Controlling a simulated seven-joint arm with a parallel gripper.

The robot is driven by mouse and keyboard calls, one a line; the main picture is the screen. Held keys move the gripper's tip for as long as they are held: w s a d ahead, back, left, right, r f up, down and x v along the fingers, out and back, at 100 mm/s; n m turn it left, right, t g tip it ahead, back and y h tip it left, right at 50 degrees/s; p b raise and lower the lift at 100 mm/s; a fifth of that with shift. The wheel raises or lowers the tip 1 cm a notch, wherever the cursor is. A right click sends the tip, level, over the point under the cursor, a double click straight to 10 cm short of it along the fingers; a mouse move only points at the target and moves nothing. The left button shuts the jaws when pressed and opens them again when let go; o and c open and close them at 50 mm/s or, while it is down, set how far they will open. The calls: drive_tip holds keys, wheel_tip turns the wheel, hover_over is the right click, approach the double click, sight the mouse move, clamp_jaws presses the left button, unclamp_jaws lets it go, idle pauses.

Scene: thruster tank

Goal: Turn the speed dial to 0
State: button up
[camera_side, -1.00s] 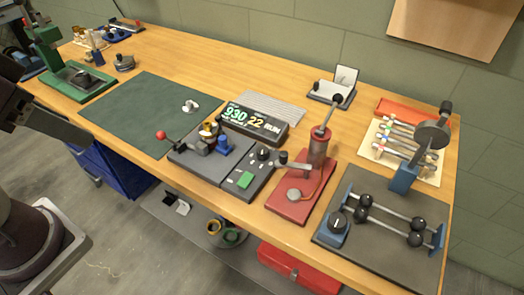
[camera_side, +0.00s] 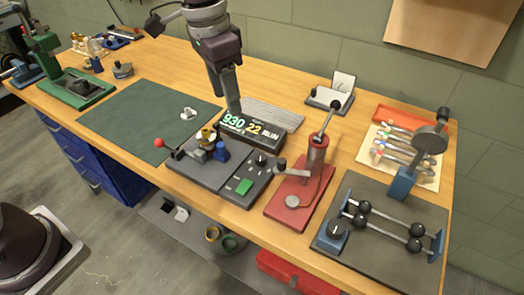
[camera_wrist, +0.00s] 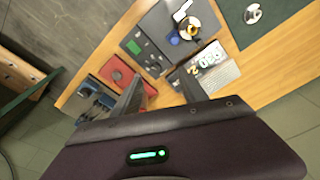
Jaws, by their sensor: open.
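A black dial (camera_side: 261,158) with a pale mark stands on the grey control panel (camera_side: 236,188), behind a green button (camera_side: 244,186). In the wrist view the dial (camera_wrist: 153,69) shows between my fingers, below the green button (camera_wrist: 134,47). Its setting is too small to read. The display (camera_side: 251,128) behind the panel shows 930, 22 and RUN. My gripper (camera_side: 233,106) hangs above the display, pointing down, apart from the dial. In the wrist view my gripper (camera_wrist: 162,92) has its fingers spread with nothing between them.
A red base with a lever pump (camera_side: 317,155) stands close right of the panel. A red-knobbed lever (camera_side: 160,143) and blue knob (camera_side: 221,151) are on its left. The green mat (camera_side: 140,118) is mostly clear.

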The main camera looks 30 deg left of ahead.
drive_tip(key=m+g, duration=0.1)
drive_tip(key=m, duration=0.1)
hover_over(262, 156)
drive_tip(key=shift+y, duration=0.3)
wheel_tip(262, 156, down, 11)
drive_tip(key=shift+r, duration=0.2)
wheel_tip(262, 156, down, 8)
drive_tip(key=shift+r, duration=0.2)
drive_tip(key=shift+c, duration=0.2)
clamp_jaws()
